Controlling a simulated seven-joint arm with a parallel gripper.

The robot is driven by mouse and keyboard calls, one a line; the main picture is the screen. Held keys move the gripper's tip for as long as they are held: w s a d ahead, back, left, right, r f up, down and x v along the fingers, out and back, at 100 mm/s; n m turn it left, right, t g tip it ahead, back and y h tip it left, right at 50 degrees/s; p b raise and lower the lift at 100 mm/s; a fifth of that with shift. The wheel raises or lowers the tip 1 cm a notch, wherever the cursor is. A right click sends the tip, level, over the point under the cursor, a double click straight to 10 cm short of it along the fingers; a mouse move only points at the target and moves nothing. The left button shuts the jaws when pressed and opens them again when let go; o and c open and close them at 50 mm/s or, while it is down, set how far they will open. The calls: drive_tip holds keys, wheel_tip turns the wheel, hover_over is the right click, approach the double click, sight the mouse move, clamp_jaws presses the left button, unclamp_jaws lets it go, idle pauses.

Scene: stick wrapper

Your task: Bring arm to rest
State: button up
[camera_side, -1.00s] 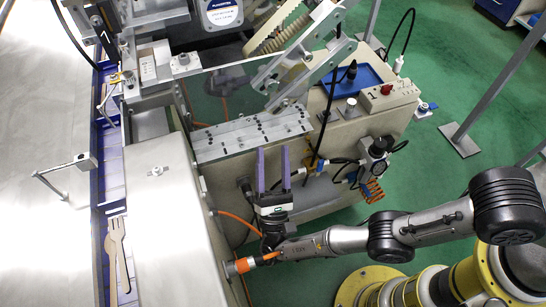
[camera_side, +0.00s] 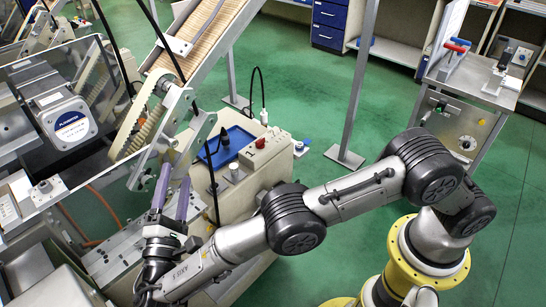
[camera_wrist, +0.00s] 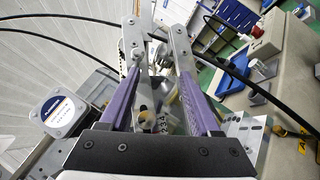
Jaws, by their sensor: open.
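My gripper (camera_side: 172,192) is at the lower left in the side view. Its two purple fingers point up, apart, with nothing seen between them. In the wrist view my gripper (camera_wrist: 158,78) shows both purple fingers spread, with parts of the machine behind the gap. The machine's metal plate (camera_side: 105,262) lies below and left of the gripper in the side view. Whether the fingers touch anything cannot be told, but they appear free.
The stick conveyor (camera_side: 195,48) rises behind the gripper. A blue tray (camera_side: 228,143) and a control box with a red button (camera_side: 266,151) sit on the machine to the right. A metal post (camera_side: 357,90) stands on open green floor (camera_side: 300,80).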

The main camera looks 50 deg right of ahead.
drive_tip(key=d+r+m+g+y, duration=0.1)
drive_tip(key=d+r+m+g, duration=0.1)
drive_tip(key=d+r+g, duration=0.4)
drive_tip(key=d+r+m+g+y, duration=0.1)
drive_tip(key=d+r+m+g, duration=0.15)
drive_tip(key=d, duration=0.55)
drive_tip(key=s+d+r+m+g+y, duration=0.2)
drive_tip(key=s+d+r+g+y, duration=0.15)
drive_tip(key=s+d, duration=0.45)
drive_tip(key=s+d+r+m+y, duration=0.2)
drive_tip(key=s+d+m+y, duration=0.1)
drive_tip(key=s+d+y, duration=0.65)
drive_tip(key=s+a+f+m+t, duration=0.1)
drive_tip(key=s+a+t, duration=0.1)
drive_tip(key=s, duration=0.4)
drive_tip(key=s+a+f+m+t+y, duration=0.1)
drive_tip(key=s+m, duration=0.1)
drive_tip(key=s, duration=0.4)
drive_tip(key=shift+a+t, duration=0.4)
drive_tip(key=shift+s, duration=0.1)
